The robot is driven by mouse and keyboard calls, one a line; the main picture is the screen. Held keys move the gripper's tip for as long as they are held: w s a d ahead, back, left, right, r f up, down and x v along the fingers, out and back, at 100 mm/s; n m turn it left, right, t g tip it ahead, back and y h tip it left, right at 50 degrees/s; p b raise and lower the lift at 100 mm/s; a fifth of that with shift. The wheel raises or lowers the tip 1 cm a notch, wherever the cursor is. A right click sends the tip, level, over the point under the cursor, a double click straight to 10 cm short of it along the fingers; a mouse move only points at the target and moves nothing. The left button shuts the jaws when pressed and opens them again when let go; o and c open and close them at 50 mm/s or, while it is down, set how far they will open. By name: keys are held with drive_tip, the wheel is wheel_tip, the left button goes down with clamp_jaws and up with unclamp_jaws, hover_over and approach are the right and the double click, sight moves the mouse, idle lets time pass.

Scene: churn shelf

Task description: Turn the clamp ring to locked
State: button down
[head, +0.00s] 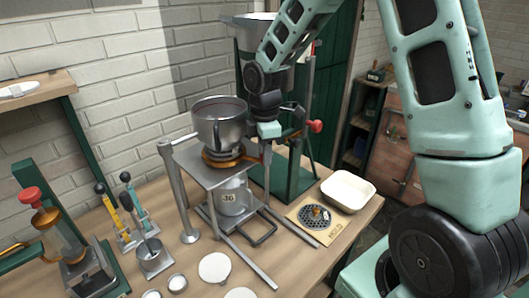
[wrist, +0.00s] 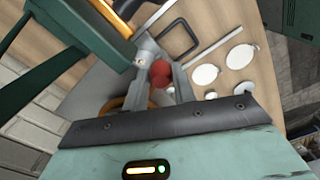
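The clamp ring (head: 230,158) is an orange-brown band under the metal pot (head: 220,122), on the small steel stand. In the wrist view an orange curved part (wrist: 112,106) shows beside my fingers. A red ball knob (wrist: 161,73) lies between my two fingers, with a finger close against each side. My gripper (head: 267,150) points down at the right side of the ring in the head view; its fingertips also show in the wrist view (wrist: 160,62). The fingers look shut on the red knob. The knob is hidden in the head view, and I cannot read any lock mark.
A jug marked 36 (head: 232,197) stands under the steel plate (head: 196,166). A green stand with another red knob (head: 315,126) is close on the right. A white tray (head: 348,190) and a board with a perforated disc (head: 315,216) lie right. White discs (head: 214,267) lie in front.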

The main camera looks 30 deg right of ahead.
drive_tip(key=shift+s+a+m+b, duration=0.2)
drive_tip(key=shift+s+a+m, duration=0.2)
drive_tip(key=shift+a+m, duration=0.85)
drive_tip(key=shift+s+a+m+b, duration=0.2)
drive_tip(key=shift+s+a+m, duration=0.2)
drive_tip(key=shift+a+m, duration=0.85)
drive_tip(key=shift+s+a+m+b, duration=0.2)
drive_tip(key=shift+s+a+m, duration=0.2)
drive_tip(key=shift+a+m, duration=0.85)
drive_tip(key=shift+a, duration=0.1)
drive_tip(key=c, duration=1.2)
unclamp_jaws()
drive_tip(key=shift+o, duration=0.2)
